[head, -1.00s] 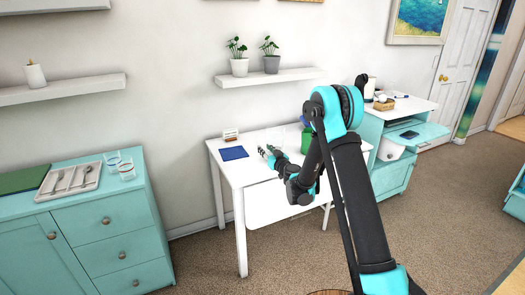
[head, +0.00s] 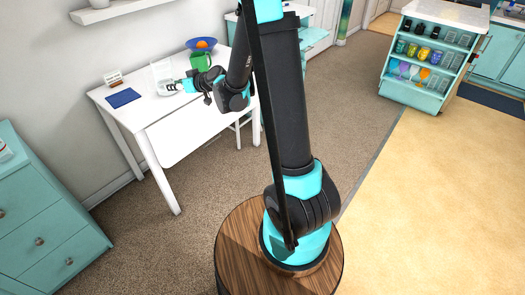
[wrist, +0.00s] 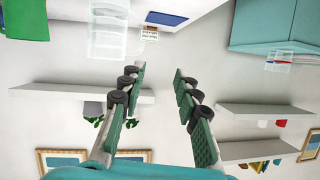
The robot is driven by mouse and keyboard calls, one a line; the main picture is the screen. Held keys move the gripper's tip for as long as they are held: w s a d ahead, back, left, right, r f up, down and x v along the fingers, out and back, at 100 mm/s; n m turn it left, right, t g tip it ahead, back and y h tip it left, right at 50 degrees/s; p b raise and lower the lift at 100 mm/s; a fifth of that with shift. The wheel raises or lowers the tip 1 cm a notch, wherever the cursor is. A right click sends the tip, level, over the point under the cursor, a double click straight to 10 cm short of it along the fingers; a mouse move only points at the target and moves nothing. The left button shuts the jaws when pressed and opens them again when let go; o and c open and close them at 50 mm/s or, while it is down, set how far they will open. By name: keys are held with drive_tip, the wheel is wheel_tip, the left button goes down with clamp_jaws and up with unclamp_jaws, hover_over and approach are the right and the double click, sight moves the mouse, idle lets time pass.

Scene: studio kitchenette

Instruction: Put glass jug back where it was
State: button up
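The clear glass jug (head: 161,74) stands upright on the white table (head: 150,115) in the head view. In the wrist view, which is upside down, a clear vessel that looks like the jug (wrist: 108,38) shows at upper left, outside the fingers. My gripper (head: 176,87) is over the table, close by the jug's lower right in the head view. I cannot tell there whether they touch. In the wrist view my gripper (wrist: 160,70) has its fingers apart with nothing between them.
On the table are a blue cloth (head: 124,97), a small card (head: 113,78), a green mug (head: 201,61) and a blue bowl (head: 201,44) with orange contents. A teal drawer cabinet (head: 40,215) stands at left. Carpet (head: 330,110) is open right of the table.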

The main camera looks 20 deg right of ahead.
drive_tip(key=s+d+f+m+g+h, duration=0.2)
drive_tip(key=s+d+f+h, duration=0.1)
drive_tip(key=s+d, duration=0.5)
drive_tip(key=s+d+f+m+g+h, duration=0.2)
drive_tip(key=s+d, duration=0.6)
drive_tip(key=s, duration=0.7)
drive_tip(key=s+d+f+m+g+h, duration=0.2)
drive_tip(key=s+d+f+m+h, duration=0.1)
drive_tip(key=s+d, duration=0.5)
drive_tip(key=s+f+h, duration=0.1)
drive_tip(key=s+f, duration=0.1)
drive_tip(key=s, duration=0.1)
drive_tip(key=shift+s+d+f+h, duration=0.15)
drive_tip(key=shift+d+f+h, duration=0.05)
drive_tip(key=shift+d+h, duration=0.15)
